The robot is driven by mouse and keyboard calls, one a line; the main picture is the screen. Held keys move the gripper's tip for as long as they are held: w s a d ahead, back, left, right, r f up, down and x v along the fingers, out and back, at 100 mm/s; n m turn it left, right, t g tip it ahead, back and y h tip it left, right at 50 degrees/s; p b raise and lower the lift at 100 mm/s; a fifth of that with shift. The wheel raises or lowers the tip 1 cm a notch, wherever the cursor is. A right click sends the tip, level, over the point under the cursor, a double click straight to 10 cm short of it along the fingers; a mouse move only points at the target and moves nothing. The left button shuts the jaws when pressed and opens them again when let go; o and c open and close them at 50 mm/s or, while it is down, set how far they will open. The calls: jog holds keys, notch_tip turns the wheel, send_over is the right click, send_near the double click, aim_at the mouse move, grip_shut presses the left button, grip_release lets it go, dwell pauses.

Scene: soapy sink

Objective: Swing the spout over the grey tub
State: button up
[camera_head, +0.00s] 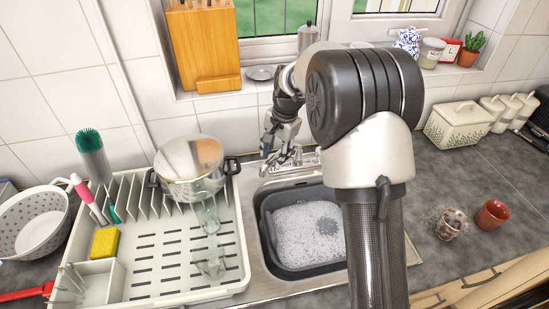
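The dark grey tub (268,238) sits in the steel sink, filled with white suds. A grey patch shows in the foam toward the right. The chrome tap (308,158) stands at the back edge of the sink, partly hidden by my arm. Its spout (281,161) seems to lie low at the back left, just under my gripper; its exact outline is hard to make out. My gripper (278,153) points down at the tap, close to the spout. The fingers are small and mixed with the chrome, so contact and opening cannot be told.
A white dish rack (165,285) stands left of the sink, with a lidded pot (190,165), glasses (210,262) and a yellow sponge (104,243). A terracotta cup (493,214) and a patterned glass (451,224) stand on the right counter. My arm covers the sink's right side.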

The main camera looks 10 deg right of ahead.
jog(key=shift+w+a+f, duration=0.1)
jog(key=shift+w+f, duration=0.05)
jog(key=shift+f, duration=0.7)
jog(key=shift+c, duration=0.2)
grip_shut()
